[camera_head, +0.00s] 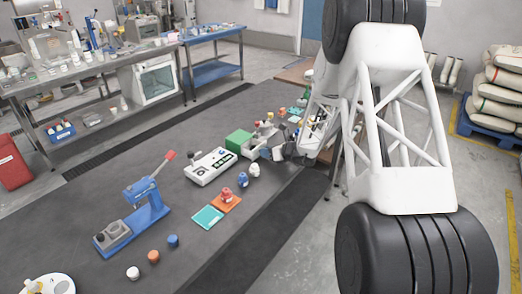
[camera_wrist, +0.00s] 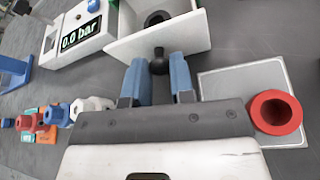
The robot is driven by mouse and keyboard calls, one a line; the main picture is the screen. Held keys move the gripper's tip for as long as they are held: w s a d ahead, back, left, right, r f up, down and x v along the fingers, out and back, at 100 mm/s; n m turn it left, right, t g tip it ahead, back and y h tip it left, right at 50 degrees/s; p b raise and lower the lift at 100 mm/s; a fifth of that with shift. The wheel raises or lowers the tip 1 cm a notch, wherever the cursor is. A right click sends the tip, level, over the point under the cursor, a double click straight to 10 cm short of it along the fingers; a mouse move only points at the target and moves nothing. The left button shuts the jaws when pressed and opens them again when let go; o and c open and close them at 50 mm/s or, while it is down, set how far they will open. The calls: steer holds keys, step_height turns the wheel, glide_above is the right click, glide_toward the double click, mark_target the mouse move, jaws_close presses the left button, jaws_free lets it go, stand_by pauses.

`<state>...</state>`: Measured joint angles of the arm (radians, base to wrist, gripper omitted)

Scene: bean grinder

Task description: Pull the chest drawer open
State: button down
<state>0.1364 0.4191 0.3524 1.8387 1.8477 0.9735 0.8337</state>
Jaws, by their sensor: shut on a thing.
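The green chest (camera_head: 239,141) stands on the dark bench in the head view, with its pale drawer (camera_head: 252,153) out on the side facing my arm. In the wrist view the white drawer (camera_wrist: 120,47) shows its open top, and a dark round thing (camera_wrist: 157,18) lies inside. A dark knob (camera_wrist: 158,66) sticks out from the drawer's front. My gripper (camera_wrist: 162,63) has its two blue fingers on either side of the knob, shut on it. In the head view my gripper is small and partly hidden among other items.
A white device reading "0.0 bar" (camera_wrist: 80,30) stands left of the drawer in the wrist view. A red ring-shaped part (camera_wrist: 275,112) on a light grey plate (camera_wrist: 235,82) lies close on the right. A blue lever press (camera_head: 145,205) stands farther along the bench.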

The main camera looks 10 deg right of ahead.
steer(key=shift+s+d, duration=0.15)
steer(key=c, duration=1)
jaws_free()
steer(key=shift+d, duration=0.1)
steer(key=shift+v, duration=3.85)
